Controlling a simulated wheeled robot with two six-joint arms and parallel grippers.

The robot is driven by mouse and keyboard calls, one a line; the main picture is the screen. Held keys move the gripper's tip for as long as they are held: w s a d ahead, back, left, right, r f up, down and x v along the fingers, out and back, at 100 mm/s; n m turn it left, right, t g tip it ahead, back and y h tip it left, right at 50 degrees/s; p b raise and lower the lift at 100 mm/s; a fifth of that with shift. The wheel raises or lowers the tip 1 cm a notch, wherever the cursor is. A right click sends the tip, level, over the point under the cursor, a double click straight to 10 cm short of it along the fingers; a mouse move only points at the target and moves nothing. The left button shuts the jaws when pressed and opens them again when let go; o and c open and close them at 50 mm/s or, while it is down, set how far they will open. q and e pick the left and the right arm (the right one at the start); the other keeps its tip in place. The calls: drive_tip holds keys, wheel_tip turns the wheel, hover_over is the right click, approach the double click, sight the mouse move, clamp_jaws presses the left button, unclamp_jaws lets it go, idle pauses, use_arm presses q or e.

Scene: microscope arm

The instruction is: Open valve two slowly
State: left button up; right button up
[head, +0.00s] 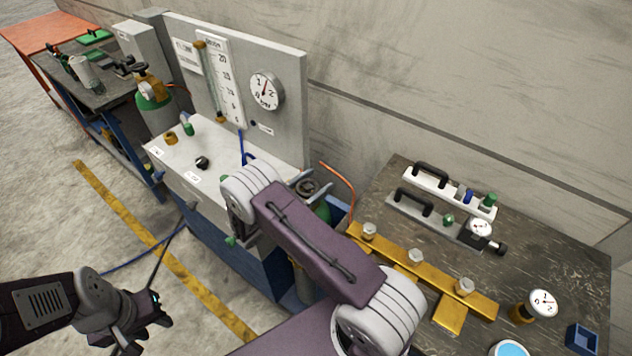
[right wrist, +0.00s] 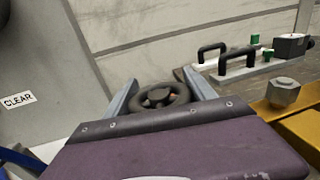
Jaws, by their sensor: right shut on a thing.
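A round black handwheel (head: 307,187) tops a mostly hidden green cylinder (head: 323,210) between the bench cabinet and the dark table. My right gripper (right wrist: 160,97) has its two grey fingers on opposite sides of this handwheel (right wrist: 163,95) and is shut on it. No number for this valve is readable. My right arm covers part of the cylinder in the head view. My left gripper (head: 150,310) hangs over the floor at lower left, away from the handwheel. Its finger opening is unclear.
A panel (head: 285,65) with a round gauge (head: 266,91) and flow tube stands behind a white cabinet top (head: 225,150) with small knobs. The dark table (head: 560,250) holds a yellow bar (head: 400,262), handled blocks and gauges. An orange hose (head: 340,180) runs near the handwheel.

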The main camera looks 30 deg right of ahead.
drive_tip(key=shift+r+n+t+p, duration=0.3)
drive_tip(key=shift+n+t+p, duration=0.25)
drive_tip(key=shift+t, duration=0.25)
drive_tip(key=shift+w+a+n+t+y, duration=0.1)
drive_tip(key=shift+w+n+t+y, duration=0.1)
drive_tip(key=shift+n+t+y, duration=0.65)
drive_tip(key=n+t, duration=0.1)
drive_tip(key=t+y, duration=0.1)
drive_tip(key=t, duration=0.1)
drive_tip(key=w+n+t+y, duration=0.1)
drive_tip(key=shift+a+f+n+p, duration=0.25)
drive_tip(key=shift+n+p, duration=0.05)
drive_tip(key=shift+p, duration=0.1)
drive_tip(key=o, duration=1.4)
drive_tip(key=shift+a, duration=0.1)
